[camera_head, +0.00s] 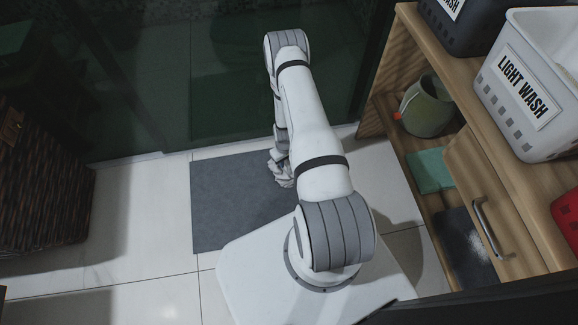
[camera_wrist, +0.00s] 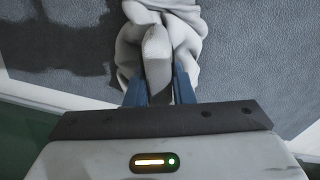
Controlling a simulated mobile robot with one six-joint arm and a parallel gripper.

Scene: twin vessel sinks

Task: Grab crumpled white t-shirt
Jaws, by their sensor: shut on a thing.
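The crumpled white t-shirt (camera_wrist: 184,32) lies bunched over the grey mat, at the top middle of the wrist view. My gripper (camera_wrist: 160,84) has its blue fingers closed on a fold of the t-shirt. In the head view a small part of the white t-shirt (camera_head: 281,170) shows beside my arm above the mat.
The grey mat (camera_head: 222,205) lies on pale floor tiles before dark glass panels. A wicker basket (camera_head: 42,185) stands at left. At right, a wooden cabinet (camera_head: 500,165) bears a white "LIGHT WASH" basket (camera_head: 502,97) and a dark basket (camera_head: 462,28). A green watering can (camera_head: 428,108) sits on its shelf.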

